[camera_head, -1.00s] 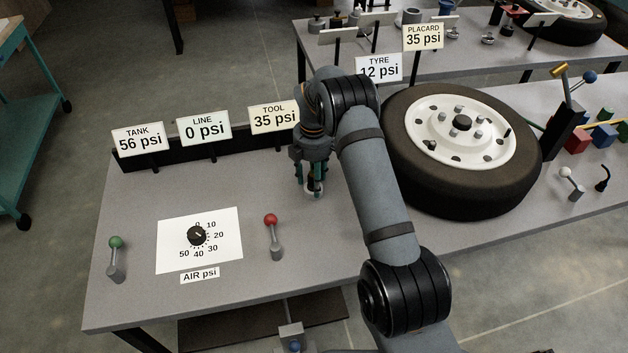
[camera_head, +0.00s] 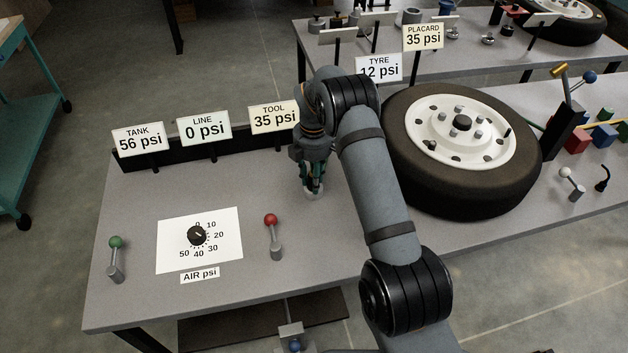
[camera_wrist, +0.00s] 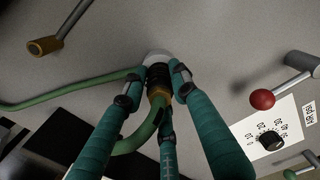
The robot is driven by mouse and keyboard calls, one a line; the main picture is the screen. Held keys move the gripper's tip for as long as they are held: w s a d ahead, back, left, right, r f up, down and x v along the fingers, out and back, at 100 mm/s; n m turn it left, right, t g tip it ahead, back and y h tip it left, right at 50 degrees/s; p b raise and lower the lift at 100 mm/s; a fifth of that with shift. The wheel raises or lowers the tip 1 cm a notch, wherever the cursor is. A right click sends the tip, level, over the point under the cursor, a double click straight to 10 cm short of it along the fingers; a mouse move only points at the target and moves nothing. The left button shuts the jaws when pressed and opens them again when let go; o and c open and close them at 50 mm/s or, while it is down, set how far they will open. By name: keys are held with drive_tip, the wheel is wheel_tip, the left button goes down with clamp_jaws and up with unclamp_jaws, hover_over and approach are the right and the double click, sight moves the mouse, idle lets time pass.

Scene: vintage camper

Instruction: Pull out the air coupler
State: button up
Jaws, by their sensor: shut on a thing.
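The air coupler (camera_wrist: 158,96), a brass and black fitting with a green hose (camera_wrist: 141,132), stands at a pale round base (camera_wrist: 156,57) on the bench top in the wrist view. My gripper (camera_wrist: 155,84) has its teal fingers shut around the coupler, with black fingertips against its sides. In the head view my gripper (camera_head: 313,188) points down at the bench, left of the tyre, and the fingers and wrist mostly hide the coupler. The pale base (camera_head: 313,195) shows just under the fingertips.
A red-knobbed lever (camera_head: 271,222) and a dial (camera_head: 197,236) stand to the left. The tyre (camera_head: 408,150) is close on the right. Signs read TANK 56 (camera_head: 139,139), LINE 0 (camera_head: 204,128), TOOL 35 (camera_head: 274,116) and TYRE 12 psi (camera_head: 379,67).

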clamp_jaws()
drive_tip(key=shift+w+r, duration=0.1)
drive_tip(key=shift+r, duration=0.1)
drive_tip(key=shift+r+p, duration=2.4)
drive_tip(key=shift+r, duration=0.45)
drive_tip(key=shift+f, duration=0.15)
